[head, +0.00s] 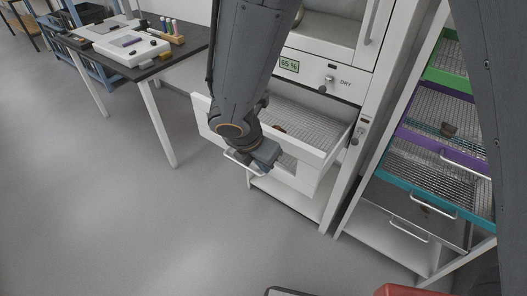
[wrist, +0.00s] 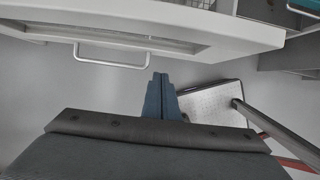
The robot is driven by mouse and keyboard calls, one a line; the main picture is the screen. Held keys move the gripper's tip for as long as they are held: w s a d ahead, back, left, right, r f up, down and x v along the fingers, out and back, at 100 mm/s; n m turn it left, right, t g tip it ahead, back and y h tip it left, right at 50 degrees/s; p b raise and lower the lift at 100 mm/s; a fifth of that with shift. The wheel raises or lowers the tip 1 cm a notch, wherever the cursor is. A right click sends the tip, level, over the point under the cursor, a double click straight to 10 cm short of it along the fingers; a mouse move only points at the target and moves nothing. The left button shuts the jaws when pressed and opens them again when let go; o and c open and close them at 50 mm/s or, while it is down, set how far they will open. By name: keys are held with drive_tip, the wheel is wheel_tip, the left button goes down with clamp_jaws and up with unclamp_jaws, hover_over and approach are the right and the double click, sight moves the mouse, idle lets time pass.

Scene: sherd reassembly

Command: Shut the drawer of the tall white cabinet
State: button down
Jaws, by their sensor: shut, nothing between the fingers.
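The tall white cabinet (head: 350,90) stands at the centre right of the head view. Its drawer (head: 322,152) is pulled out, showing a perforated floor and a small reddish-brown thing (head: 279,128) inside. My gripper (head: 262,160) is in front of the drawer's front panel, hiding part of it; the handle (head: 243,165) shows just beside it. In the wrist view the drawer front (wrist: 160,22) crosses the top, with its handle (wrist: 110,57) to the left of my gripper (wrist: 160,78). The fingers are shut, empty and appear apart from the handle.
A rack with green, purple and teal mesh trays (head: 440,130) stands right of the cabinet. A dark-topped table (head: 150,70) with a white board and small bottles is at left. Open grey floor (head: 130,230) lies in front. A red object (head: 410,290) shows at the bottom edge.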

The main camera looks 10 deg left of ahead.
sight(278, 166)
drive_tip(key=shift+w+d+f+p, duration=0.15)
drive_tip(key=shift+w+d+f, duration=0.25)
drive_tip(key=shift+w, duration=0.4)
drive_tip(key=shift+w+d+f+p, duration=0.1)
drive_tip(key=shift+w+d+f, duration=0.15)
drive_tip(key=shift+w+f, duration=0.35)
drive_tip(key=shift+w+d+f+p, duration=0.15)
drive_tip(key=shift+w+d+f, duration=0.15)
drive_tip(key=shift+w, duration=0.65)
drive_tip(key=shift+w, duration=0.1)
